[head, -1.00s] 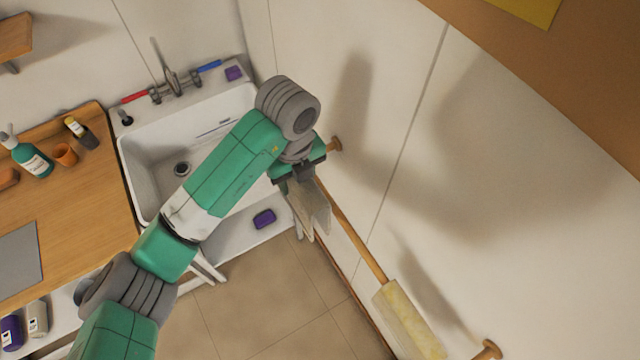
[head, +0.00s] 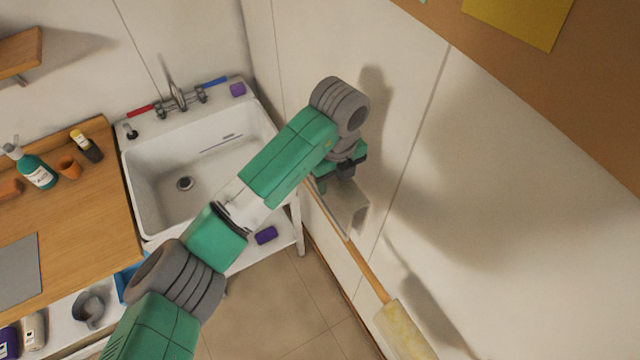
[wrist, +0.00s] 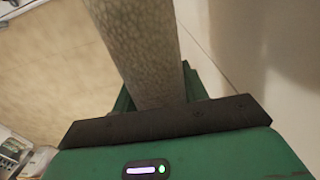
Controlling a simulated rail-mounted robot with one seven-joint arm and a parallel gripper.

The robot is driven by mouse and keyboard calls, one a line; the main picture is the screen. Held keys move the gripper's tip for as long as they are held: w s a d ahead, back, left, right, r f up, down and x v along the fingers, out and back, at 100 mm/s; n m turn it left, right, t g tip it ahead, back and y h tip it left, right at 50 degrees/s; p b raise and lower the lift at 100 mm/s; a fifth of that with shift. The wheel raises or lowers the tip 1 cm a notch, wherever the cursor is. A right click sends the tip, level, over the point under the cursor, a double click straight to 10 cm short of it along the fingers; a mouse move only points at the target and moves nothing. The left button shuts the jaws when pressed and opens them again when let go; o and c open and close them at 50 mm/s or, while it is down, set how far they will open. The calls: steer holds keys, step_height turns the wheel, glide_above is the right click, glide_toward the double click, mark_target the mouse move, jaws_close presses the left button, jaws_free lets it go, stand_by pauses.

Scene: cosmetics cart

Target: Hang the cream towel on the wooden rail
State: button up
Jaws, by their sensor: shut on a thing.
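My gripper (head: 343,174) is shut on the pale cream towel (head: 352,207) and holds it by its top edge close to the wall. The towel hangs down at the wooden rail (head: 370,272), and its lower part overlaps the rail in the head view. I cannot tell whether it straddles the rail or rests on it. In the wrist view the towel (wrist: 140,50) runs out from between the jaws of my gripper (wrist: 165,112). The rail's far end is hidden behind my arm and the towel.
A yellowish towel (head: 404,332) hangs on the nearer part of the rail. The white sink (head: 200,160) stands left of my gripper, with a purple block (head: 266,235) on its lower shelf. A wooden counter (head: 95,215) holds bottles. Bare rail lies between the towels.

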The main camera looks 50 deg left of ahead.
step_height(320, 180, down, 18)
steer(key=b, duration=0.9)
steer(key=shift+s+f, duration=0.1)
steer(key=shift+f, duration=0.1)
steer(key=o, duration=1.1)
steer(key=shift+o, duration=0.2)
step_height(320, 180, up, 8)
steer(key=shift+f, duration=0.1)
